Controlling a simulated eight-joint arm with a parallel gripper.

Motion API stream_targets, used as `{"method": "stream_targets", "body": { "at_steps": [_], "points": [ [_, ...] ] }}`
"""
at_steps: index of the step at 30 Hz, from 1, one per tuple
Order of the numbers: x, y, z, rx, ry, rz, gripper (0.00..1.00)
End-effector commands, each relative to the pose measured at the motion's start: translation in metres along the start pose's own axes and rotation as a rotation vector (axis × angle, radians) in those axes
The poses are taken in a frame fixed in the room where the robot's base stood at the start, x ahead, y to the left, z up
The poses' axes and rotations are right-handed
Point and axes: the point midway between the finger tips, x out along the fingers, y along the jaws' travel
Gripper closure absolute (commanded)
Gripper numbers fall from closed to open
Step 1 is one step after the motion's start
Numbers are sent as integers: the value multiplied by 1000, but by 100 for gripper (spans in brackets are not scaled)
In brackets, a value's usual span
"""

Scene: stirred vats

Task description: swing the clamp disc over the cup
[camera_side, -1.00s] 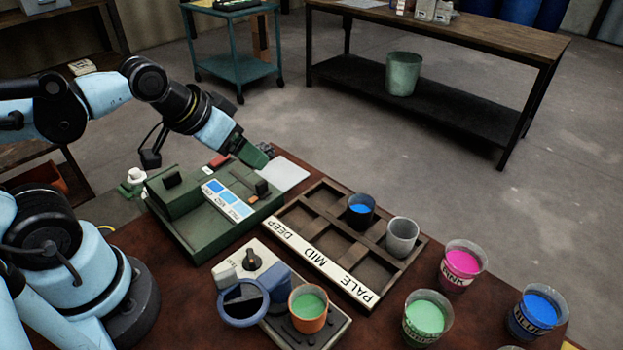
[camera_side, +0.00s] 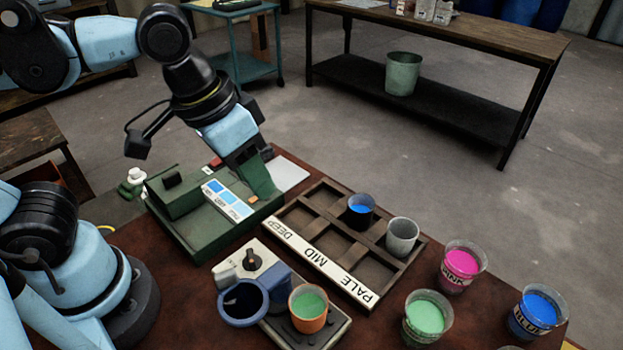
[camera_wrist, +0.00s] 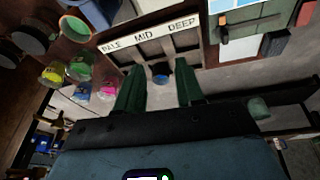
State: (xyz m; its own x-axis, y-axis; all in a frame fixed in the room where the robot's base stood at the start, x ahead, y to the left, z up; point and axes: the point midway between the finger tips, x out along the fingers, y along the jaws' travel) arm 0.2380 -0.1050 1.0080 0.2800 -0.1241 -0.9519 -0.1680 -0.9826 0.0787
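The blue round clamp disc (camera_side: 243,302), with a dark face, sits to the left of the orange cup (camera_side: 309,309) on the small mixing machine (camera_side: 254,262). It is beside the cup, not over it. The cup is upright and holds green paint; its top is uncovered. In the wrist view the cup (camera_wrist: 76,29) is at the upper left, with blue disc or machine parts (camera_wrist: 92,12) beyond it. My gripper (camera_side: 266,188) points down above the green device, away from the disc and cup. In the wrist view its two green fingers (camera_wrist: 160,67) are apart with nothing held between them.
The green device (camera_side: 200,225) with a colour card is below my gripper. A divided rack (camera_side: 340,265) marked DEEP, MID, PALE holds a blue-filled cup (camera_side: 361,210) and a grey cup (camera_side: 402,236). Pink (camera_side: 462,265), green (camera_side: 427,318) and blue (camera_side: 538,312) paint tubs stand at the right.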

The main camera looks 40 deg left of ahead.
Motion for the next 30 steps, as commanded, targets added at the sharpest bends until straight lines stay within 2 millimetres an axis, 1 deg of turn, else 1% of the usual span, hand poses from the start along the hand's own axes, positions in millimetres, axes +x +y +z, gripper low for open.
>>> {"method": "stream_targets", "body": {
  "at_steps": [1, 3, 6, 10, 14, 17, 20, 30],
  "points": [
    [-11, 19, 9, 37, -55, 8, 63],
    [-26, 37, 22, 68, -127, 4, 63],
    [-45, 56, 40, 107, -209, -13, 63],
    [-64, 68, 57, 141, -276, -40, 63],
    [-72, 72, 65, 155, -304, -55, 63],
    [-69, 72, 67, 156, -309, -58, 63],
    [-59, 72, 70, 155, -308, -57, 63],
    [-10, 67, 85, 155, -307, -56, 63]
  ]
}}
